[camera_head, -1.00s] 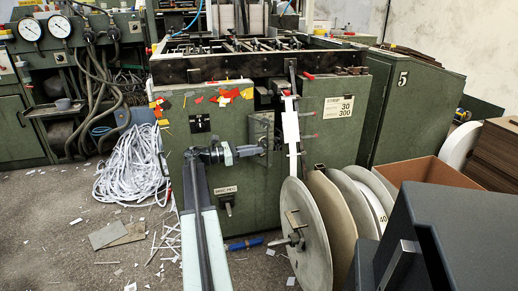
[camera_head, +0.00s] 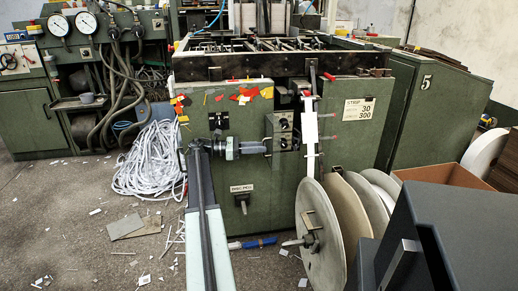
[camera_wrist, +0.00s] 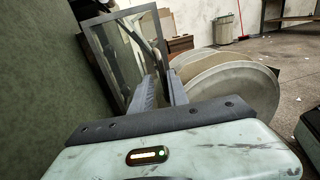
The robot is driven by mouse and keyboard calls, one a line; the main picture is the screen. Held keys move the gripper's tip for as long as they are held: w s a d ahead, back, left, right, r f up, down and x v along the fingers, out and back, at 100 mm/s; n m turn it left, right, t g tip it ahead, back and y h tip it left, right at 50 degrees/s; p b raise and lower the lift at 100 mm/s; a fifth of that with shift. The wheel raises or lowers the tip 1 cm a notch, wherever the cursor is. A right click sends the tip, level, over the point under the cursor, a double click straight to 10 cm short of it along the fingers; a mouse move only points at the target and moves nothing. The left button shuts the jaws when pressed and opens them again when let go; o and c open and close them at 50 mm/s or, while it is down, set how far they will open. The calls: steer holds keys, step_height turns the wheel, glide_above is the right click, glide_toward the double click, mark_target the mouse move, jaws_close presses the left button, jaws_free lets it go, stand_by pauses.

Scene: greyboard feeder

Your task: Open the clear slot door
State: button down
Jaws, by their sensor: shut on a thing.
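The clear slot door (camera_wrist: 120,50) shows in the wrist view as a see-through pane in a dark frame. It stands out at an angle from the green machine face, partly swung open. My gripper's fingers (camera_wrist: 163,80) are shut at its outer side; the exact grip is hidden between the fingers. In the head view my gripper (camera_head: 262,147) reaches from the left across the machine front, beside a grey panel with two dark knobs (camera_head: 284,131). The door is small and hard to make out there.
Large pale discs (camera_head: 322,235) stand on the floor to the right of my arm. A white strip (camera_head: 310,130) hangs above them. A dark grey box-like shape (camera_head: 440,240) fills the lower right. A blue tool (camera_head: 253,243) lies on the floor.

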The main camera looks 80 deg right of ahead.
steer(key=shift+d+r, duration=0.1)
steer(key=shift+d, duration=0.4)
steer(key=c, duration=1.6)
jaws_free()
steer(key=shift+o, duration=0.3)
steer(key=shift+s, duration=0.1)
steer(key=shift+a+f, duration=0.1)
steer(key=shift+f, duration=0.1)
steer(key=v, duration=0.8)
